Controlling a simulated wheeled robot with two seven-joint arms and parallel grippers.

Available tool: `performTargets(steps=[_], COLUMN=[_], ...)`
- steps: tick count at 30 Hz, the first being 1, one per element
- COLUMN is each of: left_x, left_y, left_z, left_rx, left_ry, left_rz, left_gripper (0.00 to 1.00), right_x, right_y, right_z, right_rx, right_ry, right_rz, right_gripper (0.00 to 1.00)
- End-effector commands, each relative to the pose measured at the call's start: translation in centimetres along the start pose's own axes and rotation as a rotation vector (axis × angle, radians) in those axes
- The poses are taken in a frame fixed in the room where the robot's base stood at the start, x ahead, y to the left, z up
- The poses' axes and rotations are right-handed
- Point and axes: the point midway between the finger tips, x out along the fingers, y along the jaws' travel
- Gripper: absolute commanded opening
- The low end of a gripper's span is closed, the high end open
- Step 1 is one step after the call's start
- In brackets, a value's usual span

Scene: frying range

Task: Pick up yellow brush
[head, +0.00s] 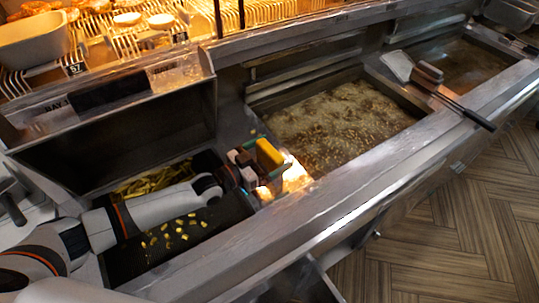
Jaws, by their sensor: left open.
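The yellow brush (268,153) shows as a bright yellow block. It is upright at the right of a small cluster of blocks on the steel divider beside the oil vat, with teal edges around it. My left gripper (229,172) comes in from the left over the dark bin, its black jaws open just left of the cluster. The gripper and the brush look apart, with other blocks between them. The brush's lower part is hidden. Fine detail of the fingertips is too dark to see. My right gripper is not in view.
A flat-bladed tool (398,66) rests across the far vat's edge.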

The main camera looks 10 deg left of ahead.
Motion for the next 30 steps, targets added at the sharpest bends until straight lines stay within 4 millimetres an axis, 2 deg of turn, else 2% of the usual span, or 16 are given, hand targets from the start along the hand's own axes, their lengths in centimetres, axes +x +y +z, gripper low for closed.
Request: performTargets(steps=[1,4,12,18,26,30], left_x=[0.8,1.6,1.8,1.8,1.8,1.8], left_y=[0.0,0.0,0.0,0.0,0.0,0.1], left_z=[0.2,0.1,-0.1,-0.1,0.3,2.0], left_rx=[0.000,0.000,-0.001,-0.001,-0.001,-0.001], left_ry=[-0.001,0.000,0.000,0.000,-0.002,-0.005], left_rz=[0.000,0.000,0.000,0.000,0.000,0.001], left_gripper=[1.00,1.00,0.98,0.67,0.67,0.67], right_x=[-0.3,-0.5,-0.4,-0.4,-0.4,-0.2], right_y=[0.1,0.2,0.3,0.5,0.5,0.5], right_z=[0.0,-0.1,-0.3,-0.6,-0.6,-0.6], right_rx=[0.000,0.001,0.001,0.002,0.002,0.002], right_ry=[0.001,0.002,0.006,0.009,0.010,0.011], right_rz=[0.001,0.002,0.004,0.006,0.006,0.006], right_gripper=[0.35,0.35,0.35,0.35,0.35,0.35])
